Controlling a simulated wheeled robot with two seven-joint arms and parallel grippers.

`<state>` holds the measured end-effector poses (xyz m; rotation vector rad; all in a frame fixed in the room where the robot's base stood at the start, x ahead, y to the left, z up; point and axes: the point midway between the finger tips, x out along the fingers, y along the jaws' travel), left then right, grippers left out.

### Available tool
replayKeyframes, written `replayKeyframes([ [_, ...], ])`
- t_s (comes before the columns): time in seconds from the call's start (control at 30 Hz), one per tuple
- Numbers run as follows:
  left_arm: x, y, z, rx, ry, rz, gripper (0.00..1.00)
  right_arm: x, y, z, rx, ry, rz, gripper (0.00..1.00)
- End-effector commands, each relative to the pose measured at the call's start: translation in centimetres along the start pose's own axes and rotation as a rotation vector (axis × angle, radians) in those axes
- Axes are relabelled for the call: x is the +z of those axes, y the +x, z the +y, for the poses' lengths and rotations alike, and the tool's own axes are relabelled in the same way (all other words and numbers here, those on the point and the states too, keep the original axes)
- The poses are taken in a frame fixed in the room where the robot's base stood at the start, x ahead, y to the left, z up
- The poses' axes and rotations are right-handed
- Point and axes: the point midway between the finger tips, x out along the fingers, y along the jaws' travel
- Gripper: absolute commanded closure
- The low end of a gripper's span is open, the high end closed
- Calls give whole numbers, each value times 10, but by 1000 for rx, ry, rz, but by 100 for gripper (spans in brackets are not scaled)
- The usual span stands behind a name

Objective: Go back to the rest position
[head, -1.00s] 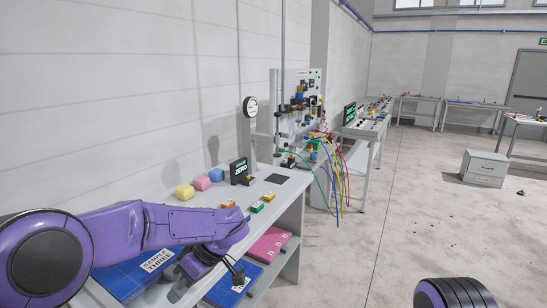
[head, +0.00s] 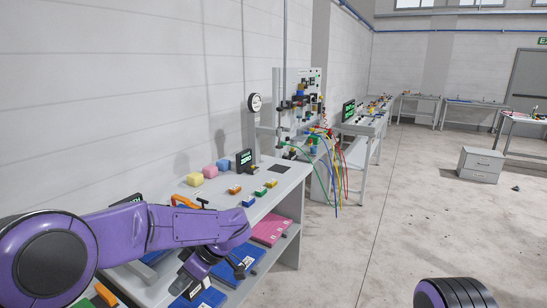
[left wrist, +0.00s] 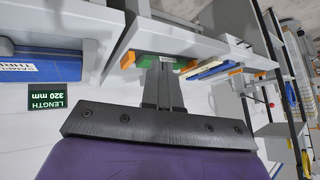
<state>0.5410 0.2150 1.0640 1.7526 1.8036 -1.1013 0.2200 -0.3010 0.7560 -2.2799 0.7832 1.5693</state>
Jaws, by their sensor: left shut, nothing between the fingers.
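My left arm (head: 150,235) is purple and reaches from the left across the near end of the workbench. My left gripper (head: 238,268) is small and dark in the head view, beside the bench's front edge near blue folders on the lower shelf. In the left wrist view its grey fingers (left wrist: 164,85) are together with nothing between them. Part of my right arm (head: 455,292) shows at the bottom right; its gripper is out of frame.
The workbench (head: 285,185) stands along the wall and holds yellow, pink and blue cubes (head: 210,171), a small display (head: 244,160) and coloured blocks. A pink folder (head: 270,230) lies on its shelf. The floor (head: 400,230) to the right is clear up to a grey cabinet (head: 480,164).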

Motion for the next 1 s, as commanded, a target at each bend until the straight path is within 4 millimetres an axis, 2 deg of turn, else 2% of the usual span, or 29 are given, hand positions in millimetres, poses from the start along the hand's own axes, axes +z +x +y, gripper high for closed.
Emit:
replayKeyframes([
  [0.23, -24, 25, 18, 173, -198, 220, 100, 0, 0, 0, 0, 0, 0, 57],
  [0.37, -28, 60, 30, 340, -260, 371, 100, 2, 5, 0, 0, 0, 0, 57],
  [0.47, -9, 107, 38, 529, -225, 453, 100, 5, 12, -1, 0, 0, 0, 57],
  [0.5, 7, 131, 38, 611, -180, 457, 100, 7, 16, -1, 0, 0, 0, 57],
  [0.57, 36, 165, 33, 709, -97, 427, 100, 9, 21, -2, 0, 0, 0, 57],
  [0.6, 57, 186, 25, 756, -36, 390, 100, 10, 24, -2, 0, 0, 0, 57],
  [0.67, 87, 216, 8, 799, 54, 323, 100, 12, 29, -2, 0, 0, 0, 57],
  [0.77, 135, 261, -31, 818, 203, 194, 100, 15, 36, -3, 0, 0, 0, 57],
  [0.87, 178, 301, -82, 791, 351, 67, 100, 18, 43, -4, 0, 0, 0, 57],
  [0.9, 192, 315, -104, 771, 411, 19, 100, 19, 46, -4, 0, 0, 0, 57],
  [1.0, 219, 344, -157, 708, 551, -67, 100, 22, 54, -5, 0, 0, 0, 57],
])
